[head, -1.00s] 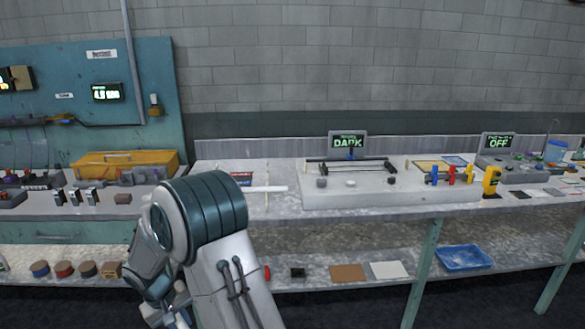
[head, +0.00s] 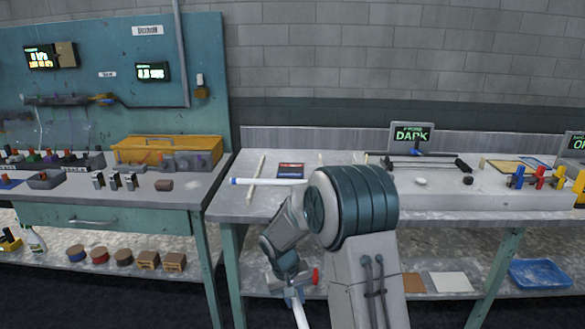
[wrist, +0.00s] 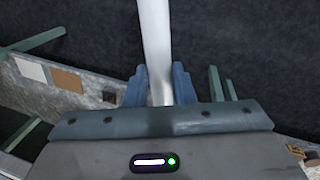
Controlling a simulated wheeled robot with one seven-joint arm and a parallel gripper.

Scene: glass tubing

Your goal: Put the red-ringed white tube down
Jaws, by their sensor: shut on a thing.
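My gripper (wrist: 159,88) is shut on a white tube (wrist: 155,35), which runs up between the blue fingers and out of the top of the wrist view. In the head view my gripper (head: 291,292) hangs low in front of the bench, and part of the held tube (head: 300,315) points down to the bottom edge. No red ring shows on the visible part of the tube; its far end is out of view. The bench top (head: 232,207) is above and behind the gripper.
A white tube with a blue end (head: 265,181) and a thin pale rod (head: 257,168) are at the bench's left end. A rig with a DARK display (head: 412,135) stands to the right. The lower shelf holds a blue tray (head: 540,273). A yellow toolbox (head: 165,150) is on the left bench.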

